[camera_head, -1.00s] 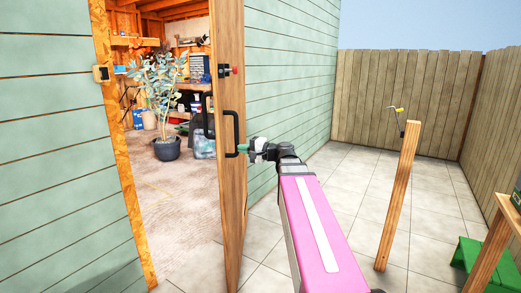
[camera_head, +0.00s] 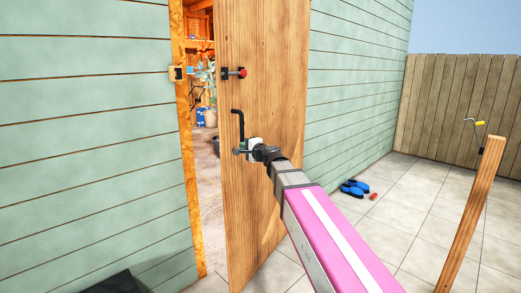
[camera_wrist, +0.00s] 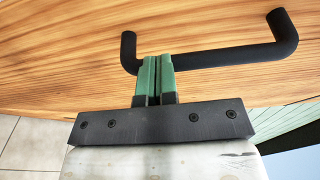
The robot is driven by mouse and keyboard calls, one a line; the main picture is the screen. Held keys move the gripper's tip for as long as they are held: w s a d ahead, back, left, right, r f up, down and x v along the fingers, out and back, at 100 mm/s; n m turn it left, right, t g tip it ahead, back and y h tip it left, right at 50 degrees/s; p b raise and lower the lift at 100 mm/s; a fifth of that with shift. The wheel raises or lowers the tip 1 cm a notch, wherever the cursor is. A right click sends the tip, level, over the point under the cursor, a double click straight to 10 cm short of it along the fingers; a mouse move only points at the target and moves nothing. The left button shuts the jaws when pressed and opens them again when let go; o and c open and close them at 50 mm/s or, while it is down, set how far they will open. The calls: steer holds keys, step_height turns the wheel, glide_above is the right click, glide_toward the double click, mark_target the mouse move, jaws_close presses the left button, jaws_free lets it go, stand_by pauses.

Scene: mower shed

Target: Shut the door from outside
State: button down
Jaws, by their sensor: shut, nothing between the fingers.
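The wooden door (camera_head: 262,120) stands partly open, with a narrow gap between its free edge and the orange wood frame (camera_head: 188,150). A black bar handle (camera_head: 238,124) is on its outer face, and a red-knobbed bolt (camera_head: 240,72) sits above it. My gripper (camera_head: 240,151) is at the lower end of the handle, outside the shed. In the wrist view the handle (camera_wrist: 225,55) runs across the door face, and the green fingers of my gripper (camera_wrist: 153,60) are together near one end of it. The fingers hold nothing; whether they touch the handle or door is unclear.
A latch catch (camera_head: 177,74) is on the frame's left side. Through the gap, shelves and a plant show inside. Blue shoes (camera_head: 354,188) lie on the paving at right, near a wooden post (camera_head: 470,215). A dark object (camera_head: 112,284) is at the bottom left.

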steer(key=w+a, duration=0.6)
steer(key=a, duration=0.3)
steer(key=w+a, duration=0.6)
steer(key=a, duration=0.3)
